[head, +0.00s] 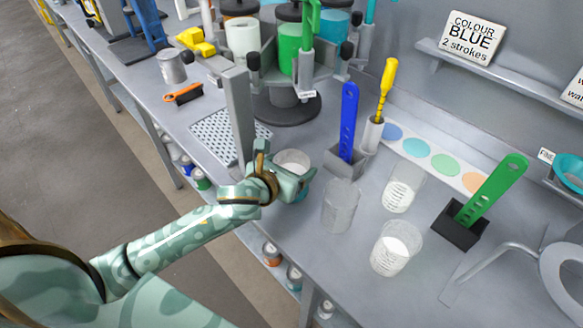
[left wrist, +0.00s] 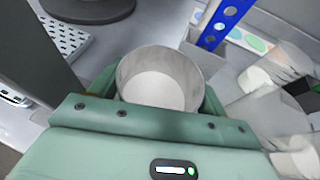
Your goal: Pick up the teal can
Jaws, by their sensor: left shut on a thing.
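My left gripper (head: 291,180) is shut on the teal can, with its fingers on either side of it. In the head view the can's open pale top (head: 292,160) shows above the fingers, and a bit of teal shows below them. In the left wrist view the can (left wrist: 160,80) stands upright between the fingers (left wrist: 158,98), with a grey wall and a pale, empty-looking inside. Its lower part is hidden by the gripper, and I cannot tell whether it touches the bench. My right gripper is not in view.
Clear cups (head: 341,206) stand close to the right of the gripper. A blue perforated paddle (head: 348,120) in a grey holder is behind it. A grey post (head: 237,115) and perforated plate (head: 212,137) are to the left. A green paddle (head: 495,188) stands farther right.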

